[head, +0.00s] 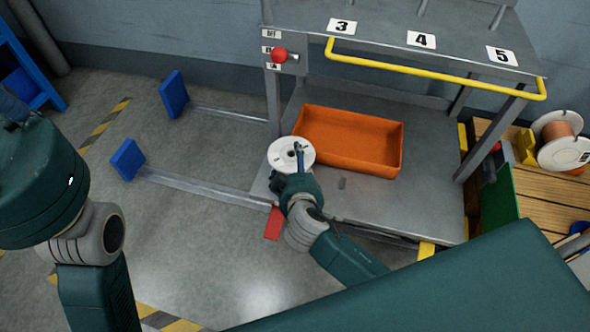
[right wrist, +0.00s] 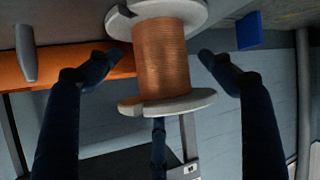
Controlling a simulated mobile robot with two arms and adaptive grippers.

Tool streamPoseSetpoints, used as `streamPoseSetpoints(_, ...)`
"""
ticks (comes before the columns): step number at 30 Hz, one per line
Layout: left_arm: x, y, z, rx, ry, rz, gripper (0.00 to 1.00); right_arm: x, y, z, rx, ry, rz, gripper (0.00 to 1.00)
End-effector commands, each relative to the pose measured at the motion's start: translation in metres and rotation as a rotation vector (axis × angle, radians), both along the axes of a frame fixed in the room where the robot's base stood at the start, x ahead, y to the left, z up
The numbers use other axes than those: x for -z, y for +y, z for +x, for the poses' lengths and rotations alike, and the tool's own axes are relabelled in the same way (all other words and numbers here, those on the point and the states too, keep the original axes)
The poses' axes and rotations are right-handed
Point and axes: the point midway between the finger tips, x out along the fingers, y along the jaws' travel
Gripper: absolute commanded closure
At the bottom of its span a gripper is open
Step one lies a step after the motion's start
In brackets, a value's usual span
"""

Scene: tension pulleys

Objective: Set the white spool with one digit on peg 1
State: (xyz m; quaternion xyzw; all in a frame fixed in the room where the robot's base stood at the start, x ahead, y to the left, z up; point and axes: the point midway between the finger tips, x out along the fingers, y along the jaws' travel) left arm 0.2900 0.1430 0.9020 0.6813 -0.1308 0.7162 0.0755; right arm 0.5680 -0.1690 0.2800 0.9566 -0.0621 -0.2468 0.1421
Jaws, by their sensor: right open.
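A white spool (head: 283,149) is at the left end of the cart's lower shelf, beside the orange tray. My right gripper (head: 296,160) is at its near side, covering part of it. In the right wrist view the spool (right wrist: 163,55) has pale flanges and copper-coloured winding. The open fingers of my right gripper (right wrist: 161,60) stand around it, with gaps at the sides. I cannot read a digit on it. Number plates 3 (head: 342,26), 4 (head: 421,40) and 5 (head: 501,56) mark pegs on the upper shelf; peg 1 is not in view. My left gripper is not visible.
The orange tray (head: 350,119) stands on the lower shelf. A yellow rail (head: 430,69) runs along the upper shelf's front. Another spool (head: 560,152) stands on slatted wood at right. A red-knobbed lever (head: 280,55) is on the cart's post. Floor at left is mostly clear.

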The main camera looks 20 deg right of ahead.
Motion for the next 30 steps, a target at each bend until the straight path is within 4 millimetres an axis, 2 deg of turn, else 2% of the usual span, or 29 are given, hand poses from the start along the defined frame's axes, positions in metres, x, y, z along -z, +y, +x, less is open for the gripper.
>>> streamPoseSetpoints(5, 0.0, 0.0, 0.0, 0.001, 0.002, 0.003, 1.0, -0.011, 0.005, -0.02, -0.001, -0.001, 0.003, 0.19)
streamPoseSetpoints(12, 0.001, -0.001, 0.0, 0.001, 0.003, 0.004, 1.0, -0.034, 0.015, -0.066, -0.001, -0.001, 0.004, 0.19)
streamPoseSetpoints(18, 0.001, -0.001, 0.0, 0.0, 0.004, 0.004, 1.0, -0.049, 0.021, -0.093, -0.001, -0.001, 0.003, 0.19)
streamPoseSetpoints(23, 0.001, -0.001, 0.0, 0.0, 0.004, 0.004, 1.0, -0.054, 0.022, -0.101, 0.0, -0.002, 0.002, 0.19)
streamPoseSetpoints(30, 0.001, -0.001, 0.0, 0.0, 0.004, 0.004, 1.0, -0.055, 0.022, -0.102, 0.0, -0.003, 0.001, 0.19)
